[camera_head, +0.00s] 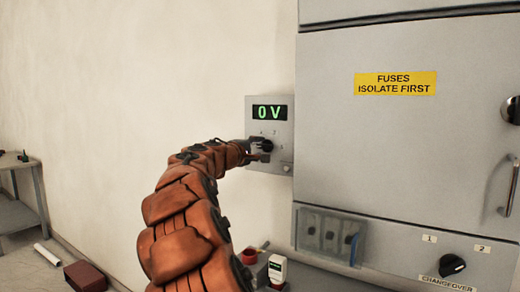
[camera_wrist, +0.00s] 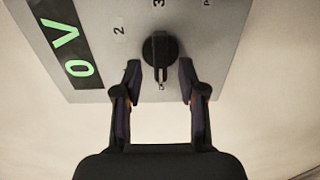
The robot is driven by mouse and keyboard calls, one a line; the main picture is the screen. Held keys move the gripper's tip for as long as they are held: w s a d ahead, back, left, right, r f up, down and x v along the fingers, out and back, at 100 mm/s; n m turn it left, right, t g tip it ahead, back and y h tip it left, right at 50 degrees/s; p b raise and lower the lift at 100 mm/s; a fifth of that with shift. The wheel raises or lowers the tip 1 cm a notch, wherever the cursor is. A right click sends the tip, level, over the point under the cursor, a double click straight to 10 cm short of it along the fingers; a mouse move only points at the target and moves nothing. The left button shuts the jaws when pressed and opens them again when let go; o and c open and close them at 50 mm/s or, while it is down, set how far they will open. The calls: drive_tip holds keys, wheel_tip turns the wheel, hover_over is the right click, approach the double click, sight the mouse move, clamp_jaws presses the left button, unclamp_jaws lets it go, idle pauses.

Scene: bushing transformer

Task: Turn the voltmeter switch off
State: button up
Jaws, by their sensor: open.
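The voltmeter panel (camera_head: 251,107) is a grey box on the wall beside the grey cabinet. Its green display (camera_head: 269,112) reads 0 V. The black rotary switch knob (camera_wrist: 160,52) shows in the wrist view among the marks 2, 3 and a partly cut-off letter. Its pale pointer line shows at the end towards my gripper. My gripper (camera_wrist: 159,75) is open, with one finger on each side of the knob's near end. I cannot tell whether the fingers touch it. In the head view my gripper (camera_head: 262,147) is at the panel and partly hides the knob.
The cabinet (camera_head: 380,140) stands right of the panel, with a handle (camera_head: 509,188) and a changeover knob (camera_head: 452,265). A clear cover (camera_head: 330,235) sticks out below. A small table (camera_head: 15,213) and a red box (camera_head: 85,278) are at left.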

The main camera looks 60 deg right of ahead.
drive_tip(key=a, duration=1)
drive_tip(key=shift+s+a, duration=0.25)
drive_tip(key=shift+a, duration=0.1)
drive_tip(key=shift+f, duration=0.1)
drive_tip(key=s+a+f+m+y+p, duration=0.1)
drive_tip(key=s+a+f+m+y, duration=0.1)
drive_tip(key=s+a+f+y, duration=0.6)
drive_tip(key=s+a+f+m+y+p, duration=0.1)
drive_tip(key=s+a+f+y, duration=0.3)
drive_tip(key=a+f, duration=1)
drive_tip(key=s+a+f+g+y, duration=0.1)
drive_tip(key=s+a+f+y, duration=0.1)
drive_tip(key=s+a+f, duration=0.2)
drive_tip(key=s+a+f+n+g+y+p, duration=0.1)
drive_tip(key=s+a+f, duration=0.3)
drive_tip(key=a, duration=0.7)
drive_tip(key=s+a+f+n+y, duration=0.1)
drive_tip(key=s+a+f+y, duration=0.2)
drive_tip(key=s+a, duration=0.3)
drive_tip(key=shift+a+f+g+p, duration=0.3)
drive_tip(key=shift+a+f+g, duration=0.15)
drive_tip(key=shift+a, duration=0.25)
drive_tip(key=shift+d, duration=0.1)
